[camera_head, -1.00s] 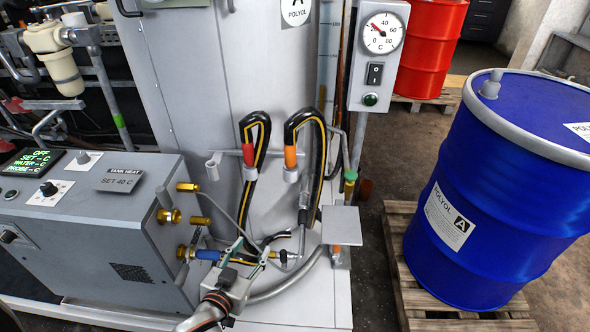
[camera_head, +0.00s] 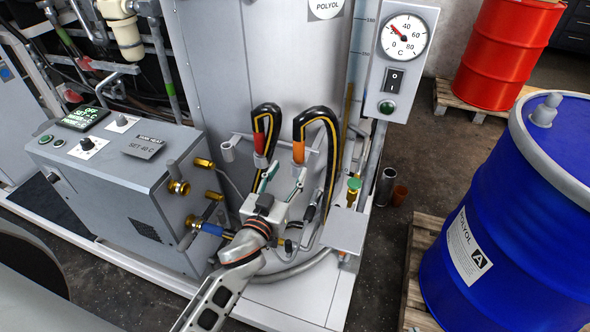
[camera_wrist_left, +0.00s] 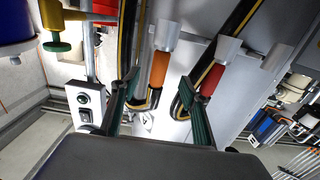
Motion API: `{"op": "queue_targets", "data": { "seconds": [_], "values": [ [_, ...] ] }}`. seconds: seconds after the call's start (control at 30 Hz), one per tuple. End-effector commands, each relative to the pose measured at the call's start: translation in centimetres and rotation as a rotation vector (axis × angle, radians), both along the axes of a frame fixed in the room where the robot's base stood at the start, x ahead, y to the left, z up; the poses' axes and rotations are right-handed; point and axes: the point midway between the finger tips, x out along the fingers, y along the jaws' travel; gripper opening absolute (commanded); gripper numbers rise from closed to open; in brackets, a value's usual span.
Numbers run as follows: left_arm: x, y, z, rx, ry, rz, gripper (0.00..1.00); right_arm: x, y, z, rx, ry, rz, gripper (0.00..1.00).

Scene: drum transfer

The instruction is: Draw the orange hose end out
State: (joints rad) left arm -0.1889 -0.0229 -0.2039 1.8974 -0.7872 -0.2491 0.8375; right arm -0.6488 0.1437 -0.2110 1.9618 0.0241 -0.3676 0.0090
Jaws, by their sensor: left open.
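The orange hose end (camera_head: 298,152) sits in a holder cup on a grey bar, its black hose with a yellow stripe looping over above it. The red hose end (camera_head: 260,143) sits in the cup to its left. My left gripper (camera_head: 283,176) is open and empty, just below and in front of the two hose ends. In the left wrist view the orange hose end (camera_wrist_left: 159,70) shows between the fingers (camera_wrist_left: 161,80), beyond their tips. The red hose end (camera_wrist_left: 211,79) shows by the right finger there. I see no contact. My right gripper is not in view.
A grey heater box (camera_head: 125,190) with brass fittings stands left of my arm. An empty grey cup (camera_head: 228,152) is on the bar's left end. A gauge post (camera_head: 400,60), a green-topped valve (camera_head: 354,185) and a small plate (camera_head: 344,230) stand right. A blue drum (camera_head: 510,220) is farther right.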

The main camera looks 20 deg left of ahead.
Motion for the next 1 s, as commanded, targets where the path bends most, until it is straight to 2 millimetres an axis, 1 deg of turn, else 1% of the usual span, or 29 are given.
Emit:
{"op": "queue_targets", "data": {
  "seconds": [0.1,0.27,0.8,1.0],
  "values": [
    [0.3,0.0,0.4,-0.003,-0.008,0.001,0.45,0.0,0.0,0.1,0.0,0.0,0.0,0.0],
    [1.0,-0.1,0.5,-0.004,-0.009,0.001,0.45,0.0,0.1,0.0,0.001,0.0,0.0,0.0],
    [6.6,-0.2,0.4,-0.004,-0.009,0.002,0.45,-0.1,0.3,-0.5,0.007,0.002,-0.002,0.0],
    [8.3,-0.3,0.4,-0.004,-0.009,0.001,0.45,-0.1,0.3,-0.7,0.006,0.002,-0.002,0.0]
  ]
}}
